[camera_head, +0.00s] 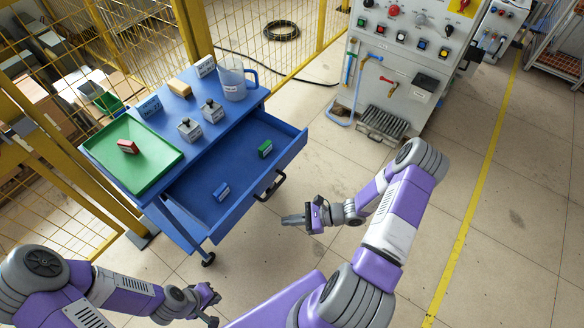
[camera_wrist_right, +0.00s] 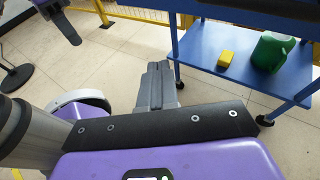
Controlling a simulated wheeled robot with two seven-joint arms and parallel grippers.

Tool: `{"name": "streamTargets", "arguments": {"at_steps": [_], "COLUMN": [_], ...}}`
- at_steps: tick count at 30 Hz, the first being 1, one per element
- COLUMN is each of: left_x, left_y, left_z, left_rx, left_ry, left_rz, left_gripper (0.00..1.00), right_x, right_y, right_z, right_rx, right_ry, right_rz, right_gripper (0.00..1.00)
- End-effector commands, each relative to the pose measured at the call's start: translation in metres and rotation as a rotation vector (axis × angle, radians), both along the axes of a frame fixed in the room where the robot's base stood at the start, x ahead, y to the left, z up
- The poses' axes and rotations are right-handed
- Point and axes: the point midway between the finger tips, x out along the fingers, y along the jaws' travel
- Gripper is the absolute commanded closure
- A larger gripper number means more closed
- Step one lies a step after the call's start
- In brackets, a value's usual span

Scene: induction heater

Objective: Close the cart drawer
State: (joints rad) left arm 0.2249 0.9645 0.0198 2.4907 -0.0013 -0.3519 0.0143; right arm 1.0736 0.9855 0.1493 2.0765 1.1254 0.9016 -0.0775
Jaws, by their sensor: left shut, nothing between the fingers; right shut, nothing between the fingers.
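The blue cart (camera_head: 222,120) stands left of centre in the head view. Its drawer (camera_head: 228,188) is pulled out toward me, with a dark handle (camera_head: 270,186) on its front. A blue block (camera_head: 221,191) and a green block (camera_head: 265,148) lie in the drawer. My right gripper (camera_head: 284,220) is shut and empty, in front of the drawer and apart from the handle. Its closed fingers also show in the right wrist view (camera_wrist_right: 158,84), with the cart's lower shelf (camera_wrist_right: 240,68) behind. My left gripper (camera_head: 215,306) is shut and empty, low in the head view, below the cart.
On the cart top are a green tray (camera_head: 113,179) with a red block, two grey boxes, a yellow block and a clear jug (camera_head: 233,80). A yellow mesh fence (camera_head: 130,30) runs behind. A control cabinet (camera_head: 405,60) stands at the back right.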

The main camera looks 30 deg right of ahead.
Motion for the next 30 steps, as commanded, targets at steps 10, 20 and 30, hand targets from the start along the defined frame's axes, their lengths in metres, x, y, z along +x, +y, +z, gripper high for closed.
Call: {"name": "streamTargets", "arguments": {"at_steps": [10,20,30], "left_x": [0.0,0.0,0.0], "left_y": [0.0,0.0,0.0], "left_z": [-0.008,-0.019,-0.037], "left_rx": [0.0,0.0,0.0], "left_ry": [0.0,0.0,0.0], "left_rz": [0.0,0.0,0.0], "left_gripper": [1.0,1.0,1.0], "right_x": [0.03,0.073,0.136], "right_y": [-0.157,-0.143,-0.117], "right_z": [0.034,0.035,0.033], "right_rx": [0.203,0.212,0.21], "right_ry": [-0.211,-0.222,-0.22], "right_rz": [-0.612,-0.625,-0.626], "right_gripper": [1.0,1.0,1.0]}}
